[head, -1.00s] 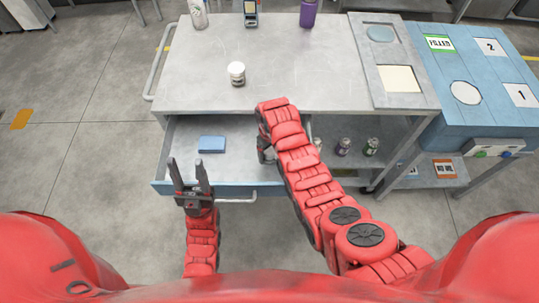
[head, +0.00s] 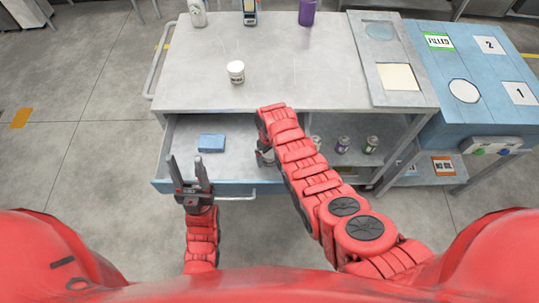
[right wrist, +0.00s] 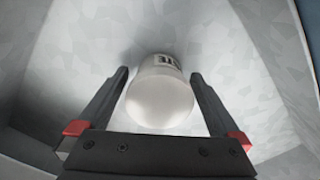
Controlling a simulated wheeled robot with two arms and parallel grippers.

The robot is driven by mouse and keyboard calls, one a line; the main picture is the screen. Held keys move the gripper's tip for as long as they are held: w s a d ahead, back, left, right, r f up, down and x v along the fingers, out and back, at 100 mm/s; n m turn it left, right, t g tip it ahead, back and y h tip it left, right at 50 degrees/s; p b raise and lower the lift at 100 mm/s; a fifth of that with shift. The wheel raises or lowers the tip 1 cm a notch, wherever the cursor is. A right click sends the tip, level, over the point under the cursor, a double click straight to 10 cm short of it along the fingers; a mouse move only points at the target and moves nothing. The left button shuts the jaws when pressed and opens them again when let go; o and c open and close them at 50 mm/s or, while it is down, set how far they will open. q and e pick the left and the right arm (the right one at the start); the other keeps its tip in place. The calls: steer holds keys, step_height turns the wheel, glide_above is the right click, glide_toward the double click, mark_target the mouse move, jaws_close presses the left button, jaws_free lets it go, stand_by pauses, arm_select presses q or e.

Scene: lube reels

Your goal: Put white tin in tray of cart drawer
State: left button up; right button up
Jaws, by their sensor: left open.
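One white tin (head: 236,72) stands upright on the cart's top. Another white tin (right wrist: 160,98) shows in the right wrist view, inside the grey-floored drawer (head: 240,140). My right gripper (right wrist: 160,75) has its fingers on either side of this tin, with narrow gaps that make it look open. In the head view, my right gripper (head: 266,155) reaches down into the right part of the pulled-out drawer, and my forearm hides much of it. My left gripper (head: 189,165) is open and empty at the drawer's front left edge.
A blue box (head: 211,143) lies in the drawer. A spray bottle (head: 198,13), a handheld device (head: 250,12) and a purple bottle (head: 307,12) stand at the cart's back. A blue table (head: 470,60) adjoins on the right. Jars (head: 343,145) stand on the lower shelf.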

steer(key=shift+r, duration=0.2)
steer(key=shift+w+r, duration=0.1)
steer(key=shift+r, duration=0.1)
step_height(320, 180, up, 8)
steer(key=b, duration=0.2)
steer(key=shift+f+b, duration=0.15)
steer(key=shift+b, duration=0.2)
step_height(320, 180, up, 4)
steer(key=shift+f+p, duration=0.1)
steer(key=shift+p, duration=1.05)
